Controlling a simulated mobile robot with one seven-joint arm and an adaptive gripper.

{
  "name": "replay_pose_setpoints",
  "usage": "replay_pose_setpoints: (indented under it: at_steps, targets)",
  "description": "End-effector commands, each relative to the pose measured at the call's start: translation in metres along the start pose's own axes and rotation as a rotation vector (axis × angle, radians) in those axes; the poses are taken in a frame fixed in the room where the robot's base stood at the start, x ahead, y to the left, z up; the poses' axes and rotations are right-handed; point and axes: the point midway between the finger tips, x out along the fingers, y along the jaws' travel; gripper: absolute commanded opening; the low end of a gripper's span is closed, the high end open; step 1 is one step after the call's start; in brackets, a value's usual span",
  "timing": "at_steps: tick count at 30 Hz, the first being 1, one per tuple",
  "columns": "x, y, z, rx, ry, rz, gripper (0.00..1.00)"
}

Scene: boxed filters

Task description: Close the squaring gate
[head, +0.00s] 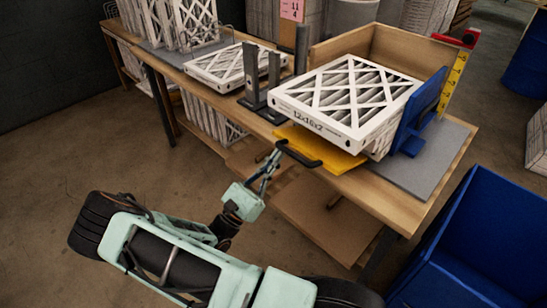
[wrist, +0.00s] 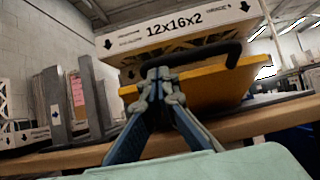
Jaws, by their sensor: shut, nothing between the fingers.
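My gripper (head: 275,152) is at the left end of the handle. Its fingertips (wrist: 162,74) are together, close under or against the handle; I cannot tell if they touch. A white 12x16x2 filter (head: 345,100) lies above the panel, next to a blue upright plate (head: 418,110).
Grey uprights (head: 262,75) stand left of the filters. More filters (head: 220,65) lie at the back left. A wooden back wall (head: 350,45) and a yellow ruler post (head: 455,80) bound the station. A blue bin (head: 490,245) stands at front right.

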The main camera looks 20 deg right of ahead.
Motion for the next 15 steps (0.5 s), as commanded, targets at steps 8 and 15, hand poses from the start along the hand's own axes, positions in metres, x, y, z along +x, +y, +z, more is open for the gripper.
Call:
replay_pose_setpoints:
  at_steps: [8, 15]
  targets:
    - [0.037, 0.001, 0.036, 0.005, 0.151, -0.001, 0.0]
    - [0.06, 0.0, 0.046, 0.001, 0.256, -0.001, 0.0]
